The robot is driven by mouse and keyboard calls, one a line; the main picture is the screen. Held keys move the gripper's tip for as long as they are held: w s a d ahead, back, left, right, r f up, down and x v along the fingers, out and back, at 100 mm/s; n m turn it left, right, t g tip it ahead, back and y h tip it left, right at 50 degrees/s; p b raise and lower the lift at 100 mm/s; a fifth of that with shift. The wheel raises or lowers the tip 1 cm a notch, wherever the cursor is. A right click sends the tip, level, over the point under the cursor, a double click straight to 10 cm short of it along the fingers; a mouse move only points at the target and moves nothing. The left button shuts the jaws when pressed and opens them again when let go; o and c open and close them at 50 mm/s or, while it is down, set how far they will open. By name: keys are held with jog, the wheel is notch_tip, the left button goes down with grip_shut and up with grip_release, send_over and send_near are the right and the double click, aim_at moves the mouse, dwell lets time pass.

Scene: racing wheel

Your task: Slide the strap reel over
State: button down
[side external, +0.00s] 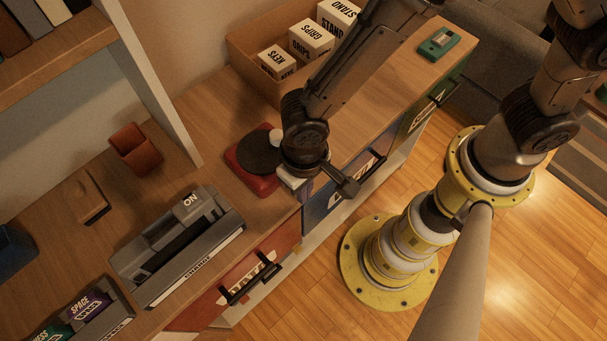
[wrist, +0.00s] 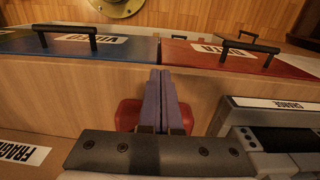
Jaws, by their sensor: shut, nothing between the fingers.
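A red block with a dark round disc on top (side external: 262,155), which may be the strap reel, sits near the counter's front edge in the side external view. A small pale knob stands at the disc's far side. In the wrist view, red parts (wrist: 127,114) show on both sides of my gripper (wrist: 160,75). My gripper's two fingers are shut together with nothing between them. In the side external view my gripper is beside the red block, mostly hidden by my arm. I cannot tell whether they touch.
A grey charging station (side external: 178,245) lies left of the red block. A wooden bin (side external: 262,45) with white boxes stands behind. Drawers with black handles (side external: 248,284) line the front.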

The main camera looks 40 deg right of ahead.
jog(key=shift+w, duration=2)
jog(key=shift+w, duration=0.1)
jog(key=w, duration=1.9)
jog(key=shift+w, duration=0.2)
jog(key=shift+s, duration=0.1)
